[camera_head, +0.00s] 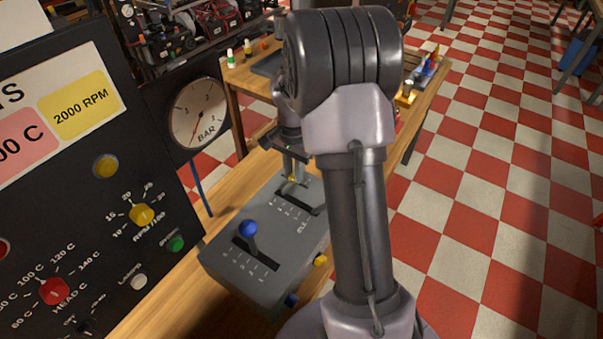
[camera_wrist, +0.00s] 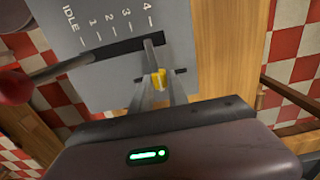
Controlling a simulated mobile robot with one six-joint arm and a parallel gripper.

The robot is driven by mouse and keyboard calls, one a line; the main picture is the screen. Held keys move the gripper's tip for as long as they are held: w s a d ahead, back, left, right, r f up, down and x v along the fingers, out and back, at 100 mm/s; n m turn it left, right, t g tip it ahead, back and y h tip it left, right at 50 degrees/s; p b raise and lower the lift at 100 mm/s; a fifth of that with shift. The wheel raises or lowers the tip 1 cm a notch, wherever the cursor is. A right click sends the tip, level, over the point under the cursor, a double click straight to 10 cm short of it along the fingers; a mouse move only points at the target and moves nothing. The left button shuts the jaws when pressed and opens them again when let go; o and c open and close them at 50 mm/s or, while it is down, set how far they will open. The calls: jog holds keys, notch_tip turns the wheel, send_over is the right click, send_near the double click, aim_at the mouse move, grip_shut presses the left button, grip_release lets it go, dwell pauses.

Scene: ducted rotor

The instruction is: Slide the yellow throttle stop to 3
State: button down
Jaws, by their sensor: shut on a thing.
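The yellow throttle stop (camera_wrist: 158,78) is between my gripper's fingers (camera_wrist: 159,84) in the wrist view. A grey stem in line with it meets the dark slot near the 4 mark. The slot is in a grey throttle box (camera_wrist: 178,30) marked IDLE, 1, 2, 3, 4. My gripper is shut on the yellow stop. A lever with a red knob (camera_wrist: 14,88) leans out of the same slot near the IDLE end. In the head view, my gripper (camera_head: 292,172) is over the far slot of the box (camera_head: 215,254), and my arm hides part of it.
A second lever with a blue knob (camera_head: 248,228) stands in the nearer slot. A dark instrument panel (camera_head: 60,150) and a pressure gauge (camera_head: 198,113) stand close on the left. The wooden bench (camera_head: 150,309) carries the box. Checkered floor lies open on the right.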

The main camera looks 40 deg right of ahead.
jog(key=c, duration=1.3)
grip_release()
jog(key=shift+s, duration=0.1)
notch_tip(320, 180, up, 17)
jog(key=p, duration=0.6)
jog(key=shift+r, duration=0.2)
